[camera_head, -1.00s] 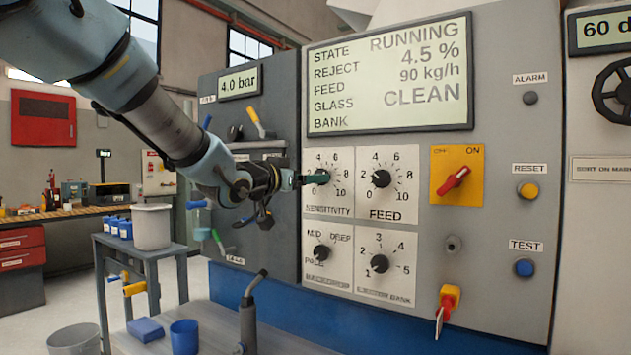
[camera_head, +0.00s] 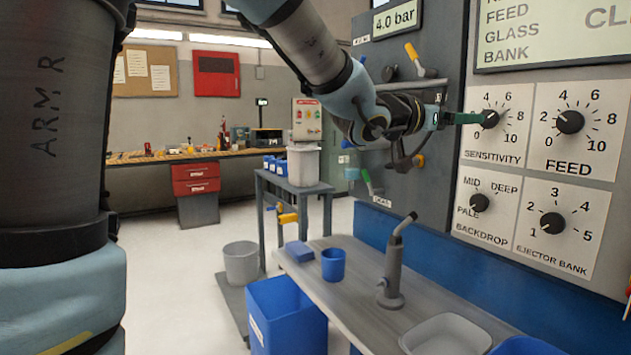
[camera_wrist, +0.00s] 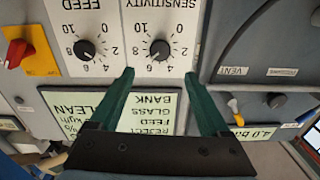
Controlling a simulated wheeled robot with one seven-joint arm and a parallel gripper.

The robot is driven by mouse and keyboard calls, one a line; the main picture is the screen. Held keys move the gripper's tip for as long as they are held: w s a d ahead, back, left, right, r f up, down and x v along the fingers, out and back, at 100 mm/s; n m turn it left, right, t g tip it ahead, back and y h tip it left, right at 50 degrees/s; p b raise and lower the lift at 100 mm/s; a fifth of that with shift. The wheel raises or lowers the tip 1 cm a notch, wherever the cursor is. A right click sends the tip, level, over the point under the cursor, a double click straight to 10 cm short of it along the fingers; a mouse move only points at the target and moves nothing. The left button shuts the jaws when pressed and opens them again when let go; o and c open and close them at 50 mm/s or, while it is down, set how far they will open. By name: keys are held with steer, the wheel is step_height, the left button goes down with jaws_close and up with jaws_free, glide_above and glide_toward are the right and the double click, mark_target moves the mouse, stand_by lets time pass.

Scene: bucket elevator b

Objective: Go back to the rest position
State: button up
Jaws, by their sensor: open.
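My gripper (camera_head: 468,118) is beside the sensitivity knob (camera_head: 489,119) on the control panel, its green fingers level with the knob in the head view. In the wrist view my gripper (camera_wrist: 160,95) has its two green fingers spread apart with nothing between them. The sensitivity knob (camera_wrist: 159,50) shows beyond the fingertips there, apart from them. The picture in the wrist view is upside down. My arm reaches from the upper left to the panel.
The feed knob (camera_head: 570,122), backdrop knob (camera_head: 480,203) and ejector bank knob (camera_head: 552,223) are close by. Valve levers (camera_head: 412,52) stick out left of the panel. A bench (camera_head: 345,300) with a grey spout (camera_head: 393,270) and blue cup (camera_head: 333,264) is below.

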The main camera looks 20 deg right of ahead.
steer(key=w+a+f+n+t+y, duration=0.4)
steer(key=w+a+f, duration=0.3)
steer(key=w+a, duration=0.15)
steer(key=w+a+f+n+y+p, duration=0.1)
steer(key=w+a+f+n+y, duration=0.25)
steer(key=a+f, duration=0.5)
steer(key=w+a+f+n+y, duration=0.2)
steer(key=a+f+y, duration=0.3)
steer(key=a, duration=0.6)
steer(key=s+a+f+n+g+y, duration=0.2)
steer(key=s+a+f, duration=0.3)
steer(key=a, duration=0.5)
steer(key=s+a+f+n+g+y, duration=0.2)
steer(key=s+a+f+g, duration=0.3)
steer(key=s+a, duration=0.3)
steer(key=shift+s+a+f+n+y+p, duration=0.4)
steer(key=shift+a+f+n, duration=0.25)
steer(key=shift+a, duration=0.55)
stand_by(2.2)
